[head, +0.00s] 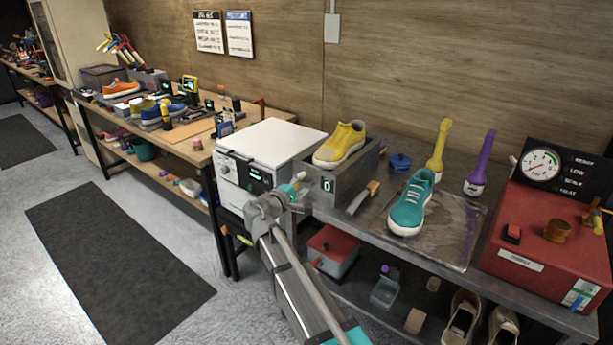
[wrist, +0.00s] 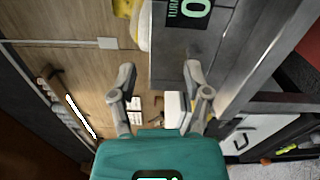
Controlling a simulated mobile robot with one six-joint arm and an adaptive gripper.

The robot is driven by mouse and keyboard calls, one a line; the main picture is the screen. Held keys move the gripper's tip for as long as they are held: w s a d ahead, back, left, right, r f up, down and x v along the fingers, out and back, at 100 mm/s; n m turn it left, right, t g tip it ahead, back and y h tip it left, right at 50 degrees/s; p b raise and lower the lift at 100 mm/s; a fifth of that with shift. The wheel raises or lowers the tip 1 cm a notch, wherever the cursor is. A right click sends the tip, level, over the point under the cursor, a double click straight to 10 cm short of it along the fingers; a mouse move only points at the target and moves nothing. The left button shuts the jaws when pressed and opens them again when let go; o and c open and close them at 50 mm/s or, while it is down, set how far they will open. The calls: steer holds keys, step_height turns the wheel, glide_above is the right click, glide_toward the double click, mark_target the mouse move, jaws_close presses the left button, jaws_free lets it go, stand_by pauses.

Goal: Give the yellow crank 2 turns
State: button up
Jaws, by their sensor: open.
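A grey box (head: 345,183) with a green counter display (head: 327,184) reading 0 stands at the left end of the metal bench, with a yellow sneaker (head: 340,144) on top. The counter (wrist: 188,10) also shows in the wrist view, marked with turns. A small pale-yellow piece (head: 301,176) shows at the box's left side, right by my gripper (head: 288,190); it looks like the crank's handle, but most of the crank is hidden. In the wrist view my gripper (wrist: 157,76) is open, with nothing seen between the fingers.
A white machine (head: 268,150) stands close on the left. A teal sneaker (head: 411,204) lies on a tray (head: 462,235) on the bench.

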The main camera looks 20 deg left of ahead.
steer(key=shift+s, duration=0.1)
steer(key=v, duration=0.6)
steer(key=shift+s+a, duration=0.15)
steer(key=shift+s, duration=0.2)
stand_by(0.6)
stand_by(0.4)
